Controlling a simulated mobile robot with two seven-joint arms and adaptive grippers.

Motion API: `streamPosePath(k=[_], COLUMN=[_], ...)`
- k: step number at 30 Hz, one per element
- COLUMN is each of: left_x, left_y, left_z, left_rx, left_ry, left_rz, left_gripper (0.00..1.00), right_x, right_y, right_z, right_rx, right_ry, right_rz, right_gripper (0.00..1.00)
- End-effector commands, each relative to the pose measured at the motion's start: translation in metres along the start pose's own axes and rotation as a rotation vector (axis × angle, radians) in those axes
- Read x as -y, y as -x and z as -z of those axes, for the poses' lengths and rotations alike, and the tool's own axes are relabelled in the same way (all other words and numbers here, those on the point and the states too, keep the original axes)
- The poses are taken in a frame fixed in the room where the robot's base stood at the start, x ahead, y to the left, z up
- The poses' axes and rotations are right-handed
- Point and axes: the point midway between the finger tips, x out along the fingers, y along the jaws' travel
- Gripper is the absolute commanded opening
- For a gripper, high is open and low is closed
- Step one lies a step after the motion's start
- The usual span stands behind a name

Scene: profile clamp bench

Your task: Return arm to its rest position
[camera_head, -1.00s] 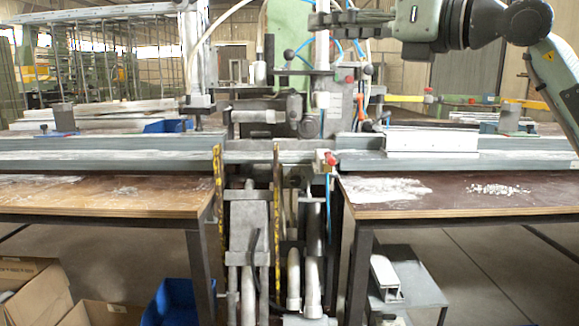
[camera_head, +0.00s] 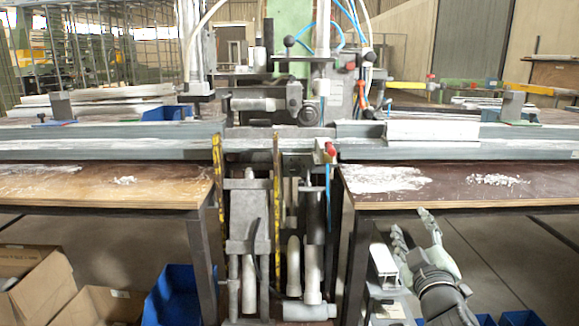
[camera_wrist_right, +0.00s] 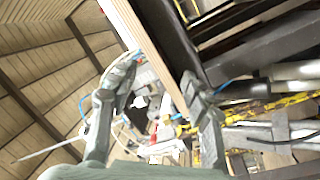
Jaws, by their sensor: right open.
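My right gripper (camera_head: 411,224) is low at the right in the head view, in front of the right bench and below its front edge. Its two grey fingers point up and are spread apart, with nothing between them. In the right wrist view the same gripper (camera_wrist_right: 160,72) is open and empty, with a bench edge and the clamp machinery beyond the fingers. A pale profile (camera_head: 433,131) lies on the right part of the long rail, apart from the gripper. My left gripper is not in view.
The right bench top (camera_head: 450,196) holds white shavings and stands just above the gripper. The clamp machine (camera_head: 285,120) fills the middle, with a red-knobbed valve (camera_head: 327,151) at its front. Cardboard boxes (camera_head: 35,285) and a blue bin (camera_head: 175,295) stand at lower left.

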Motion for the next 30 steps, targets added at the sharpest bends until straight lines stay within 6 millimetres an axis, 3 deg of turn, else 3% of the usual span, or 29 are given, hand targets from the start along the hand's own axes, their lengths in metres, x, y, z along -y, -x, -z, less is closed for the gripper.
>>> streamPosePath(k=[1, 6, 8, 12, 15, 18, 21, 25, 30], left_x=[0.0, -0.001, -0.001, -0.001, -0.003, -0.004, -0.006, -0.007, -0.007], left_y=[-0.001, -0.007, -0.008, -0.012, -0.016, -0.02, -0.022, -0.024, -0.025], left_z=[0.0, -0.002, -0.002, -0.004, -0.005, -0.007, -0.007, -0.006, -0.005], left_rx=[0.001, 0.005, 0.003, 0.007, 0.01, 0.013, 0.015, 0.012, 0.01], left_ry=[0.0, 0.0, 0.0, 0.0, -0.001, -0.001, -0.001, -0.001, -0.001], left_rz=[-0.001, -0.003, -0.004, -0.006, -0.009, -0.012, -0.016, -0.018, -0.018], left_gripper=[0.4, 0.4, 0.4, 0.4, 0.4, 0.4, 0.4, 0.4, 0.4], right_x=[0.02, 0.083, 0.104, 0.15, 0.177, 0.196, 0.207, 0.214, 0.215], right_y=[0.014, 0.077, 0.106, 0.185, 0.245, 0.299, 0.339, 0.365, 0.37], right_z=[-0.033, -0.129, -0.158, -0.215, -0.244, -0.261, -0.27, -0.274, -0.274], right_rx=[0.096, 0.41, 0.519, 0.768, 0.932, 1.068, 1.162, 1.224, 1.237], right_ry=[-0.041, -0.162, -0.197, -0.271, -0.316, -0.349, -0.373, -0.389, -0.392], right_rz=[0.045, 0.193, 0.247, 0.376, 0.466, 0.543, 0.6, 0.638, 0.646], right_gripper=[0.49, 0.49, 0.49, 0.49, 0.49, 0.49, 0.49, 0.49, 0.49])
